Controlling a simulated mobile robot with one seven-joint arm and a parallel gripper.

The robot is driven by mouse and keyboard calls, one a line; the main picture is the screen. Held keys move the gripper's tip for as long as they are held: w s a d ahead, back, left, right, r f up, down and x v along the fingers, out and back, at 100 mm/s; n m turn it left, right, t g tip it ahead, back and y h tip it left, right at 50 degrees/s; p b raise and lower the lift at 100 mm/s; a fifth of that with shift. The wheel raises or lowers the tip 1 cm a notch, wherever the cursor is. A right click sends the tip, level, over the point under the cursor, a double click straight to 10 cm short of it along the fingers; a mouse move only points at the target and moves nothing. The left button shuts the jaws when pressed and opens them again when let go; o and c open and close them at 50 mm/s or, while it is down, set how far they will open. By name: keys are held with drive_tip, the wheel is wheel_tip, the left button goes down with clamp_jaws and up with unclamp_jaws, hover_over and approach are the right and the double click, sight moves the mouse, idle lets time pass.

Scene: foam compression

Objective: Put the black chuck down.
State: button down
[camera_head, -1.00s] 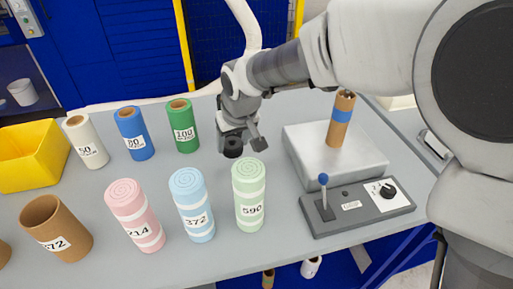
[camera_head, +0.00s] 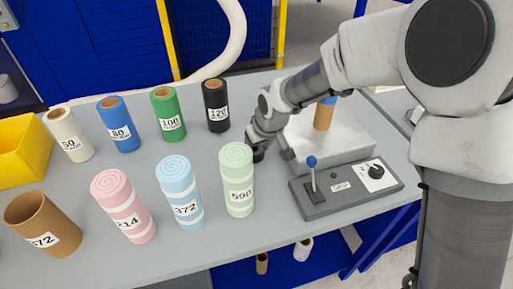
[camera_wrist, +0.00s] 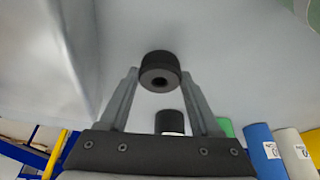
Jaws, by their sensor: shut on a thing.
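The black chuck (camera_wrist: 160,72) is a short dark cylinder with a hole in its end. In the wrist view it sits between the fingertips of my gripper (camera_wrist: 161,78), which is shut on it. In the head view my gripper (camera_head: 267,150) is low near the table, left of the grey block, and the chuck (camera_head: 258,155) shows as a small dark shape at its tip. I cannot tell whether the chuck touches the table.
The grey block (camera_head: 345,150) bears a brown tube (camera_head: 323,118). A control box with a blue-knobbed lever (camera_head: 311,163) stands in front. The black 120 roll (camera_head: 216,118) is left of my gripper, the green 590 roll (camera_head: 237,170) front-left. Table (camera_head: 265,205) is bare between 590 and the box.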

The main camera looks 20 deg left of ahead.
drive_tip(key=shift+f, duration=0.1)
drive_tip(key=shift+c, duration=0.5)
unclamp_jaws()
drive_tip(key=shift+r, duration=0.5)
drive_tip(key=p+v, duration=0.1)
drive_tip(key=v, duration=1)
drive_tip(key=shift+p, duration=0.3)
drive_tip(key=shift+s+d+r, duration=0.1)
drive_tip(key=shift+s, duration=0.05)
